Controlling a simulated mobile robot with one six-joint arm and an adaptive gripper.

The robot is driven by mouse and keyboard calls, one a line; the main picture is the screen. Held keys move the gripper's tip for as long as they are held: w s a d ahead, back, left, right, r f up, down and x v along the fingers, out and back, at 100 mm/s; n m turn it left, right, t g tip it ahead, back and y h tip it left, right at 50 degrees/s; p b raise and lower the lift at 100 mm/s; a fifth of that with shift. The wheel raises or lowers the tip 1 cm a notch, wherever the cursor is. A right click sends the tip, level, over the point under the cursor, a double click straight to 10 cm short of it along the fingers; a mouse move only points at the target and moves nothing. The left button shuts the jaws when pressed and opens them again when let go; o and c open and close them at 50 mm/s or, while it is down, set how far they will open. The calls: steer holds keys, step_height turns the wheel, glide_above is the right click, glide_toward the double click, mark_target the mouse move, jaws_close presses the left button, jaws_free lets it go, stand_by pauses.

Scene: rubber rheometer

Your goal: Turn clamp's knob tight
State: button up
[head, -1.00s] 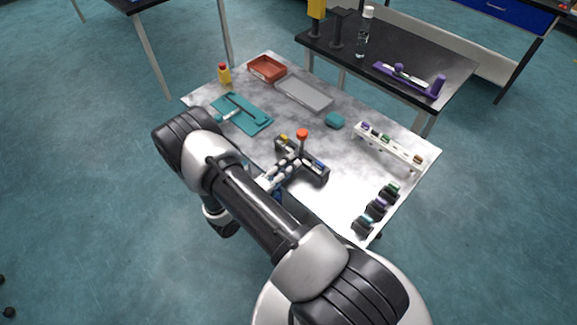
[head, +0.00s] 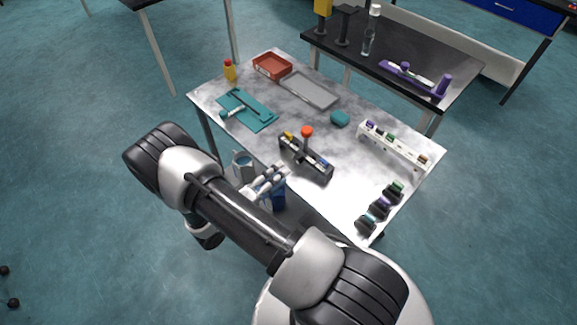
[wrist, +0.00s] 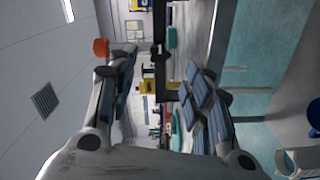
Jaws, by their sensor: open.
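The clamp (head: 318,165) is a dark block with yellow and blue parts, standing near the table's front edge. Its orange knob (head: 307,131) tops an upright post. My gripper (head: 284,172) is open and empty, just in front of the clamp at the table edge, apart from the knob. In the wrist view, which is turned on its side, the open fingers (wrist: 163,85) frame the clamp's dark body (wrist: 160,50). The orange knob (wrist: 100,46) shows at the left, outside the space between the fingers, its post partly hidden by the left finger.
A teal fixture (head: 262,118) and a yellow bottle (head: 230,72) stand left. A white rack (head: 405,153) and several dark capped items (head: 380,207) stand right.

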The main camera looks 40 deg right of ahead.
steer(key=a, duration=0.5)
steer(key=shift+s+a, duration=0.3)
steer(key=shift+s, duration=0.1)
steer(key=shift+r, duration=0.1)
steer(key=s+r+m+g+y, duration=0.1)
steer(key=s+r+g+y, duration=0.25)
steer(key=r, duration=0.55)
steer(key=s+r+m+g+y, duration=0.2)
steer(key=s+r+g+y, duration=0.15)
steer(key=r, duration=0.55)
steer(key=s+a+r+n+t+y, duration=0.4)
steer(key=s+a+r+t+y, duration=0.4)
steer(key=r, duration=0.4)
steer(key=shift+s+r+t+y, duration=0.3)
steer(key=shift+s+t+y, duration=0.35)
steer(key=shift+y, duration=0.75)
steer(key=shift+c, duration=0.2)
